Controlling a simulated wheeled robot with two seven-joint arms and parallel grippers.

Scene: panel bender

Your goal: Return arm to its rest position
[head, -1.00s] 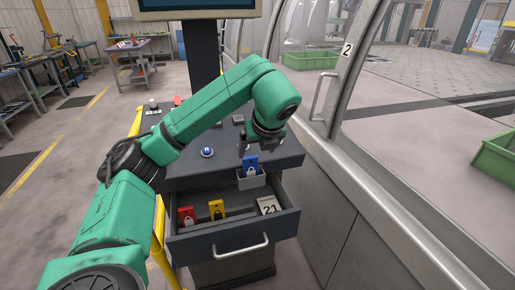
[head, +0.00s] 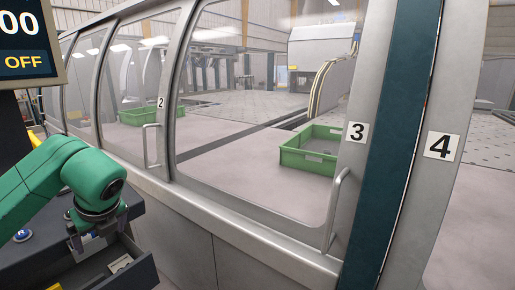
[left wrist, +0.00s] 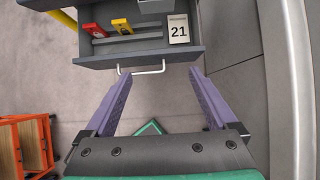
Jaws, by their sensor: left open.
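My left arm comes in from the left in the head view. Its gripper (head: 97,238) is open over the open drawer (head: 140,268) of the dark console. In the left wrist view the two purple fingers of the gripper (left wrist: 161,72) are spread wide with nothing between them. Beyond their tips are the drawer's handle (left wrist: 142,71) and front (left wrist: 110,57). The drawer holds a red lock (left wrist: 89,30), a yellow lock (left wrist: 122,26) and a card marked 21 (left wrist: 178,28). My right gripper is not in view.
The machine's glazed side, with doors numbered 2, 3 (head: 356,132) and 4 (head: 440,146), stands right of the console. Green crates (head: 307,160) sit behind the glass. A screen (head: 28,45) reading OFF hangs upper left. An orange-framed stand (left wrist: 28,140) is lower left in the wrist view.

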